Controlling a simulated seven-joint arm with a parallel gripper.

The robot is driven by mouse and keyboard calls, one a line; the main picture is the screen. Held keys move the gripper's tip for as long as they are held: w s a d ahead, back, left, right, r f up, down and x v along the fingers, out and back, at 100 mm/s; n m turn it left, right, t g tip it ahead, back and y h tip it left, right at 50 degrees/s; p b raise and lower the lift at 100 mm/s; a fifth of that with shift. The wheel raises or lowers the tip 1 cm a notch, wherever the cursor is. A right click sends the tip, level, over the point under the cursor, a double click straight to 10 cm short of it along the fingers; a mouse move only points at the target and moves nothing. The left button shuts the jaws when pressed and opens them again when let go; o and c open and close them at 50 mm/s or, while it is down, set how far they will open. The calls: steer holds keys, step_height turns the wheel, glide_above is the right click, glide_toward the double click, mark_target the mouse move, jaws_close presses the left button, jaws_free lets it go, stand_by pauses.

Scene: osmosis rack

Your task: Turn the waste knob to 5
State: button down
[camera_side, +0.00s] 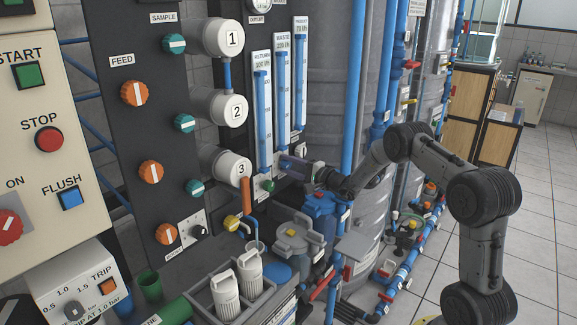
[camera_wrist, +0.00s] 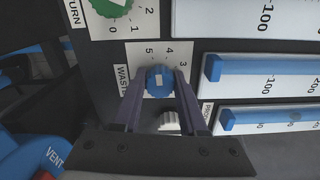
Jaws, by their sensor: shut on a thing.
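The waste knob (camera_wrist: 160,82) is a blue knob with a white mark, on a white dial plate (camera_wrist: 142,53) labelled WASTE. The numbers 5, 4 and 3 show along the top of the dial; the lower numbers are hidden. I cannot tell exactly which number the mark points at. My gripper (camera_wrist: 160,77) has one finger on each side of the knob and is shut on it. In the side view my gripper (camera_side: 290,164) reaches the panel below the flow tubes and hides the waste knob.
A green knob (camera_wrist: 112,6) on its own dial sits beside the waste dial; it also shows in the side view (camera_side: 268,186). A white knob (camera_wrist: 169,122) lies between my fingers, nearer the gripper body. Blue flow tubes (camera_side: 283,90) rise above. Blue pipes and valves stand below my arm.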

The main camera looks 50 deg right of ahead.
steer(key=shift+n, duration=1.6)
steer(key=shift+c, duration=2.2)
jaws_free()
steer(key=s, duration=1.4)
